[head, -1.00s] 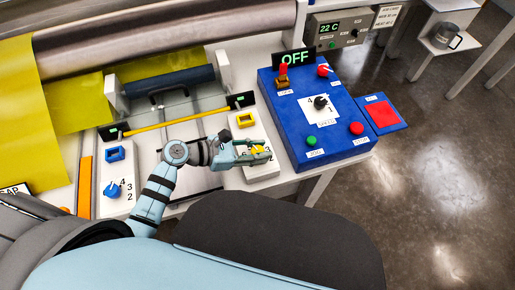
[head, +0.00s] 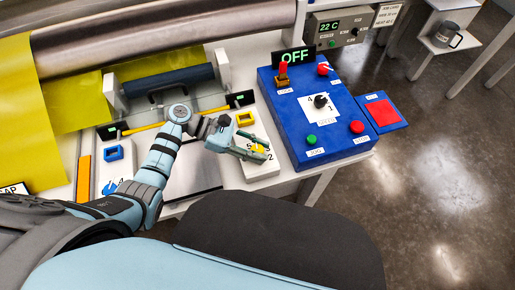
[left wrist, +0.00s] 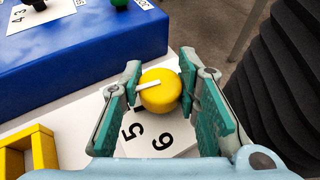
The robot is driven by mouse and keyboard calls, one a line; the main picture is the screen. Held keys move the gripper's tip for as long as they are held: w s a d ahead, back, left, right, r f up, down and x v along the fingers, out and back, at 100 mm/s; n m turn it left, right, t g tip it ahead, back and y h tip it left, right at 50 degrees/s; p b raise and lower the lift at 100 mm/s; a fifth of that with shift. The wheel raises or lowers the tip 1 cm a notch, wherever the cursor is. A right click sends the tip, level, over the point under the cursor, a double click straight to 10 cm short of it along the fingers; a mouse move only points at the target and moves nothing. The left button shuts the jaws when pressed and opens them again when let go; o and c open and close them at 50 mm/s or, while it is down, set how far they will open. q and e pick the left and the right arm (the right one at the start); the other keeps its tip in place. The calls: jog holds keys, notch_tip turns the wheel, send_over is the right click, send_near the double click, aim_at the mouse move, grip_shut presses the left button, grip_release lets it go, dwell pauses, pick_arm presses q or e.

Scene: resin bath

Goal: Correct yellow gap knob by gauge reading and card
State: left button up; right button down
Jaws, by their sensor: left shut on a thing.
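The round yellow knob (left wrist: 160,98) sits on a white numbered plate (left wrist: 180,140) in the left wrist view, its white pointer mark toward the left. The digits 5 and 6 show below it; other digits are partly hidden. My left gripper (left wrist: 160,78) has its green pads on both sides of the knob and is shut on it. In the head view, my left gripper (head: 256,151) covers much of this knob and plate. Small gauge displays (head: 242,100) (head: 108,132) stand at the yellow bar's ends, too small to read. A card (head: 387,15) at top right is unreadable.
A yellow square frame (head: 245,119) lies behind the knob. A blue knob (head: 110,187) is partly covered by my arm at left.

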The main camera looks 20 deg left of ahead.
aim_at(257, 149)
pick_arm(q)
jog(key=shift+m+g+b, duration=0.9)
jog(key=shift+m+g, duration=0.6)
jog(key=shift+g, duration=0.3)
jog(key=o, duration=1.2)
notch_tip(257, 149, up, 10)
jog(key=shift+a, duration=0.1)
